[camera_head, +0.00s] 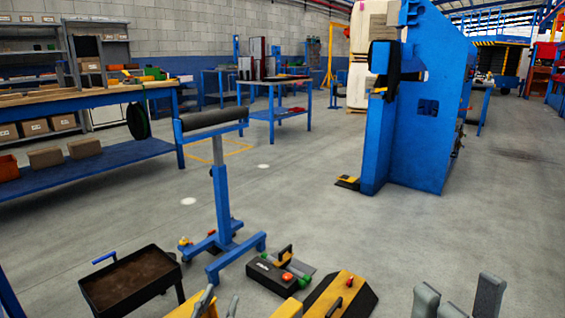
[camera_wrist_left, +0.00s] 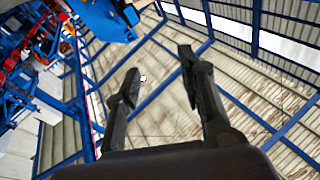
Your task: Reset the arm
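My left gripper (camera_head: 218,303) shows only its fingertips at the bottom edge of the head view, left of centre. In the left wrist view its two dark fingers (camera_wrist_left: 160,78) stand apart with nothing between them, in front of the roof. My right gripper (camera_head: 458,297) shows at the bottom right of the head view. Its grey fingers are spread apart and no object is seen between them. Both arms are mostly out of view below the frame.
A blue roller stand (camera_head: 222,190) stands ahead. A black tray (camera_head: 130,281) is at lower left. A black-and-yellow box (camera_head: 341,296) lies between the grippers. A large blue machine (camera_head: 410,130) stands farther back. Shelving and a workbench (camera_head: 100,155) line the left. Floor at right is clear.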

